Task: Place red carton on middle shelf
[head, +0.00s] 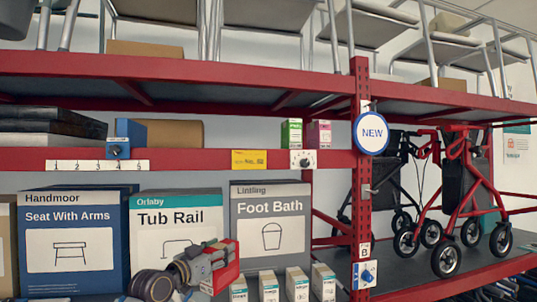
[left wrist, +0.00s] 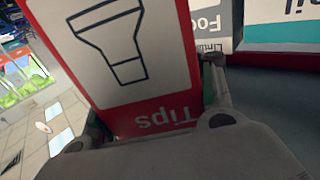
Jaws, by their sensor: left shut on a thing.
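The red carton (head: 226,266) has red sides and a white panel. In the left wrist view the carton (left wrist: 135,55) shows a funnel-like outline and the word "Tips", upside down. My left gripper (head: 212,258) is shut on it, with a finger on either side in the wrist view. It holds the carton in front of the large lower boxes, below the middle shelf. The middle shelf (head: 215,159) has a red front beam. A green carton (head: 291,134) and a pink carton (head: 318,134) stand on it side by side. My right gripper is not in view.
Dark cases (head: 50,126), a blue box (head: 130,131) and a brown box (head: 175,133) fill the middle shelf's left. Bare room shows between the brown box and the green carton. The upper shelf (head: 200,66) overhangs.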

